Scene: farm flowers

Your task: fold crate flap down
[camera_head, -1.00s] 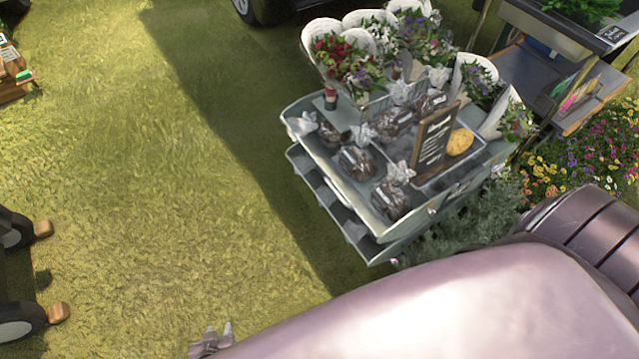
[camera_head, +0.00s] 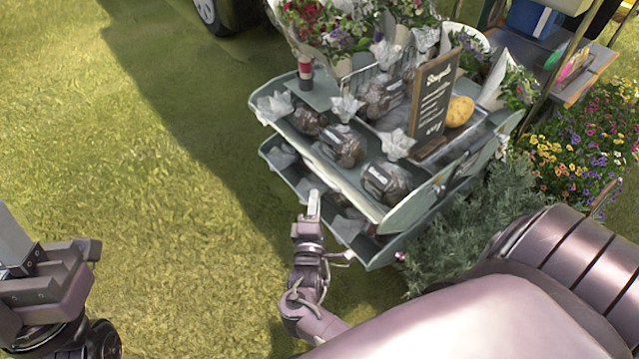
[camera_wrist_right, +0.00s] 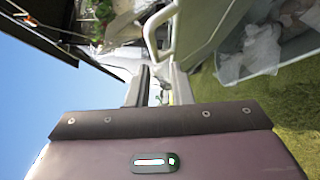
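The grey-green crate stand (camera_head: 345,190) shows right of centre in the head view, with an upper and a lower tray. A raised panel that looks like a flap (camera_head: 415,207) stands at its near right corner; I cannot tell its full extent. My right gripper (camera_head: 314,203) is beside the stand's near left edge, in front of the lower tray. In the right wrist view its two fingers (camera_wrist_right: 158,85) are apart, with a curved grey rim (camera_wrist_right: 160,18) just beyond the tips. My left gripper (camera_head: 20,250) is at the left edge, partly cut off, away from the stand.
Wrapped dark goods (camera_head: 342,146), a chalkboard sign (camera_head: 434,100) and bouquets (camera_head: 340,25) fill the upper tray. Leafy plants (camera_head: 470,225) and colourful flowers (camera_head: 590,150) crowd the right side. Open grass (camera_head: 130,180) lies to the left.

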